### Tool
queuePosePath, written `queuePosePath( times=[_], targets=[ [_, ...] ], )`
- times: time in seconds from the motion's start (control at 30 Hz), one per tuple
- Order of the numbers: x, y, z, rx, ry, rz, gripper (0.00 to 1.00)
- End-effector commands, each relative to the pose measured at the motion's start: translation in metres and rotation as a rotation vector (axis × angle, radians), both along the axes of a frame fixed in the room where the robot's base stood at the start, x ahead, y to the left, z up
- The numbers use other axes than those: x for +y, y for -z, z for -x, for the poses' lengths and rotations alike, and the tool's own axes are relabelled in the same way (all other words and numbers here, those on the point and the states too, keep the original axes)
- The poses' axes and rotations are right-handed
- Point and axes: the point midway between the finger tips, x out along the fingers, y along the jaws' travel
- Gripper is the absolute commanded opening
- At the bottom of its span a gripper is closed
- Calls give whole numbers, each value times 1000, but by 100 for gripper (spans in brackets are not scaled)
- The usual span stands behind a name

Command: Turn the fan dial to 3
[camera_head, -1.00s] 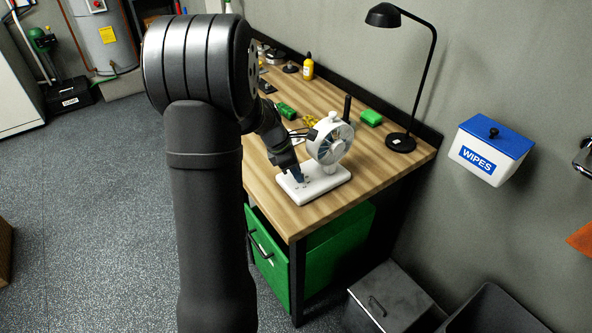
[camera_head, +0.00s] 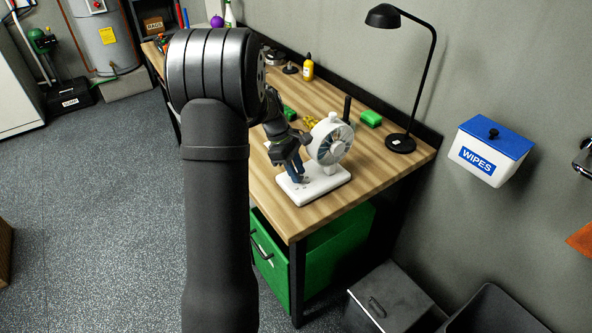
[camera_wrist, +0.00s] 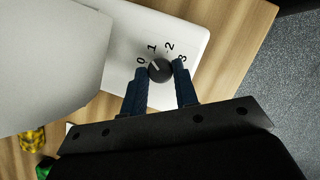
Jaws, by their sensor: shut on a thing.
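The white desk fan (camera_head: 329,141) stands on its white base (camera_head: 322,184) near the front corner of the wooden bench. In the wrist view the base (camera_wrist: 187,29) carries a round black dial (camera_wrist: 160,70) with the numbers 0, 1, 2 and 3 printed around it. The dial's pale mark points up-left, roughly between 0 and 1. My gripper (camera_wrist: 160,69) has its blue fingers on either side of the dial and is shut on it. In the head view my gripper (camera_head: 298,179) reaches down to the base, and its fingers hide the dial.
The fan head (camera_wrist: 45,60) fills the wrist view's left side, close to my fingers. A yellow bottle (camera_head: 307,67) is farther back. The bench (camera_head: 311,211) is clear in front of the base.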

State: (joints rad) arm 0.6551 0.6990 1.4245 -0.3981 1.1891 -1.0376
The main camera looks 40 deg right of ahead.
Motion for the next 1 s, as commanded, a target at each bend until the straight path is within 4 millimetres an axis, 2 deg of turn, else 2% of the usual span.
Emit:
queuePosePath(
  times=[0.4,0.97,1.0],
  targets=[
    [-1,0,-1,-1,196,0,4],
    [-2,0,-2,-3,223,0,4],
    [-2,0,-2,-3,223,0,35]
  ],
)
